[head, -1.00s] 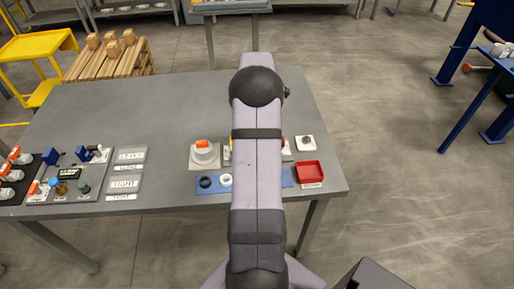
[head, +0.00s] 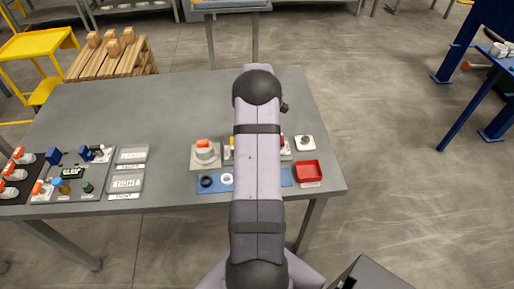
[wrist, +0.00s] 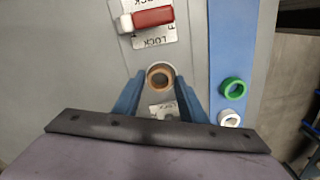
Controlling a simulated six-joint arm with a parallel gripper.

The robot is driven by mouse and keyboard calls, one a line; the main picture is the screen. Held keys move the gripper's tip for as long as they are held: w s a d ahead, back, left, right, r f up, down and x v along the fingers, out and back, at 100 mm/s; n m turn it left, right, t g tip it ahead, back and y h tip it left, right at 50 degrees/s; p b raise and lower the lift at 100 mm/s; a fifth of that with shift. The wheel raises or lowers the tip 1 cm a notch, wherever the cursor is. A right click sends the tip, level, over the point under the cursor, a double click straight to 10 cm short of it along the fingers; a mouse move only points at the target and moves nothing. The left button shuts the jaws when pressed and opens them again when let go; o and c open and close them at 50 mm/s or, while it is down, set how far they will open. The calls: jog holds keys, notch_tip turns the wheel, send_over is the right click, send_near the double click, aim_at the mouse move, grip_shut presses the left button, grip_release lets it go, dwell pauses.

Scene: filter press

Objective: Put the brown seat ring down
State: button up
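The brown seat ring (wrist: 160,76) shows in the wrist view between the tips of my gripper's two blue fingers (wrist: 161,80). The fingers appear closed on its two sides, and its hole faces the camera. A pale surface lies under it; I cannot tell whether the ring touches that surface. In the head view my own arm hides the gripper and the brown ring.
In the wrist view a red lever (wrist: 152,17) on a LOCK plate is just above the ring. A green ring (wrist: 233,88) and a white ring (wrist: 229,118) are on a blue strip (wrist: 220,50) at right.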

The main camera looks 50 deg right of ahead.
jog(key=c, duration=0.7)
jog(key=shift+r, duration=0.1)
notch_tip(320, 180, up, 10)
jog(key=b, duration=0.2)
jog(key=s+d+r+m, duration=0.2)
jog(key=s+d+r, duration=0.1)
jog(key=s+d, duration=0.3)
jog(key=shift+s+a+f+m+p, duration=0.2)
jog(key=shift+s+a+f+m, duration=0.35)
jog(key=shift+s, duration=1.8)
jog(key=shift+s+a+f+m+p, duration=0.3)
jog(key=shift+s+f+m, duration=0.3)
jog(key=shift+s, duration=1.7)
jog(key=shift+s+a+f+m+p, duration=0.15)
jog(key=shift+s+a+f+m, duration=0.45)
jog(key=shift+s, duration=1.75)
